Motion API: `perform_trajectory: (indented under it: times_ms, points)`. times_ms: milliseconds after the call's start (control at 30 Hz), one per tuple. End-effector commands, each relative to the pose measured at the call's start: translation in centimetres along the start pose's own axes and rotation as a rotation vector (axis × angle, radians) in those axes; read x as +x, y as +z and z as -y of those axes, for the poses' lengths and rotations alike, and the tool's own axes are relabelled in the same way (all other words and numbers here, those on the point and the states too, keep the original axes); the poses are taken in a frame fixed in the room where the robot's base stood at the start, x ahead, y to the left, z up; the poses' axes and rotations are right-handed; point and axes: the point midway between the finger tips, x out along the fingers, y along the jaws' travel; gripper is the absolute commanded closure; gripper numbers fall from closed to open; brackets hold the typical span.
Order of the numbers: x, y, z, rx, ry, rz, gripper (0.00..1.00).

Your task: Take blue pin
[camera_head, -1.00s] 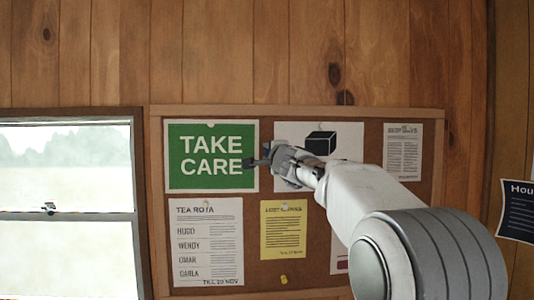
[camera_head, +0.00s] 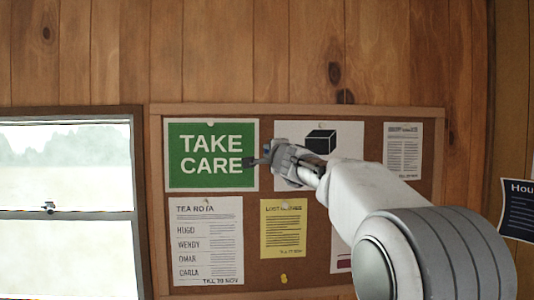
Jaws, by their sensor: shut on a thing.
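My gripper (camera_head: 256,161) is in front of the cork board (camera_head: 379,133), at the right edge of the green "TAKE CARE" sign (camera_head: 212,182). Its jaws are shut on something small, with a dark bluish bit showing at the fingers. I take this to be the blue pin (camera_head: 266,148), but it is too small and too covered by the fingers to make out its shape. I cannot tell whether it touches the board. No other blue pin shows.
A box-picture sheet (camera_head: 345,143) is partly behind my gripper. A tea rota (camera_head: 205,240), a yellow notice (camera_head: 283,235) and a white notice (camera_head: 403,150) are on the board. A yellow pin (camera_head: 283,279) sits below. A window (camera_head: 65,175) is at left.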

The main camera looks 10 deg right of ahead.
Motion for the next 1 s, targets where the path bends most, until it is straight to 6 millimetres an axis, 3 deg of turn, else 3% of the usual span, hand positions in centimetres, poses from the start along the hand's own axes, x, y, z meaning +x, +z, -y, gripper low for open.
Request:
perform_trajectory:
  times_ms: [1000]
  points:
    - [-3.8,0.6,-0.1,0.0,0.0,0.0,1.0]
